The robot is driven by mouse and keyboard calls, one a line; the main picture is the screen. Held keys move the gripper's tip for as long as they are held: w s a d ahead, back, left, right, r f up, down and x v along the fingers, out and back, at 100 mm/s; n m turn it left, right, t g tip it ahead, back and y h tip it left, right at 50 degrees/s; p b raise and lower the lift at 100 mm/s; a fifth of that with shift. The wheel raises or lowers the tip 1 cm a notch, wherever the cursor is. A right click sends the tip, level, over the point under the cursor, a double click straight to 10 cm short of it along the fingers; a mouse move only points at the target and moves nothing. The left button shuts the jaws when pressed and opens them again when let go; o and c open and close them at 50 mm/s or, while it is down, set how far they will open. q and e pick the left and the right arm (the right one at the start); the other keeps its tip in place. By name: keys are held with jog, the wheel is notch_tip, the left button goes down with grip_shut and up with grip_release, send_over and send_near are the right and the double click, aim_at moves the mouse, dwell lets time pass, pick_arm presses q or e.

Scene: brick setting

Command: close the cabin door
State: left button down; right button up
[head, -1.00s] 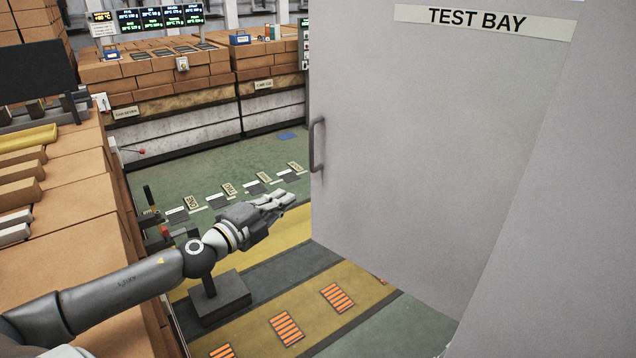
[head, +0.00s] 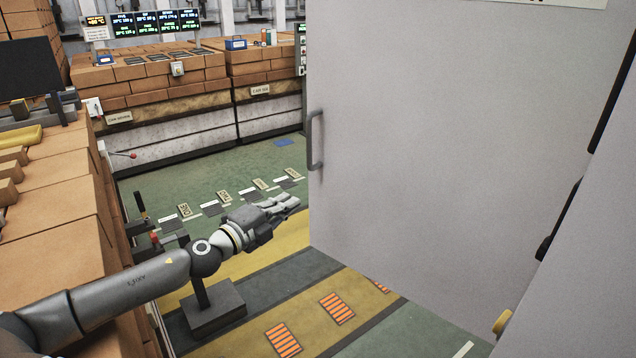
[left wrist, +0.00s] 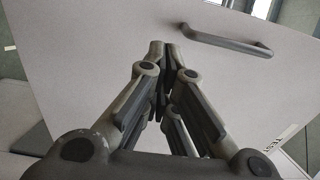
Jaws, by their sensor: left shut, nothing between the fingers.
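The cabin door (head: 430,150) is a large light grey panel filling the right half of the head view, standing open. Its dark bar handle (head: 315,140) is near its left edge. My left gripper (head: 296,201) is below the handle, by the door's left edge, fingers pointing right. It is shut and empty. In the left wrist view the shut fingertips (left wrist: 165,45) point at the grey door surface (left wrist: 90,60), with the handle (left wrist: 230,42) to their upper right. I cannot tell whether the fingertips touch the door. My right gripper is not in view.
A brick-topped counter (head: 60,210) runs along the left, under my left arm. A black stand (head: 210,308) is on the floor below my wrist.

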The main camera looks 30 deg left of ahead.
aim_at(324, 179)
pick_arm(q)
jog(key=w+p, duration=0.1)
jog(key=w, duration=0.2)
jog(key=w+d+p, duration=0.1)
jog(key=w, duration=0.3)
jog(key=w+p, duration=0.1)
jog(key=w, duration=0.3)
jog(key=shift+d+p, duration=0.15)
jog(key=shift+p, duration=0.2)
jog(key=shift+w+d+f, duration=0.1)
jog(key=shift+w+f, duration=0.05)
jog(key=shift+w, duration=0.3)
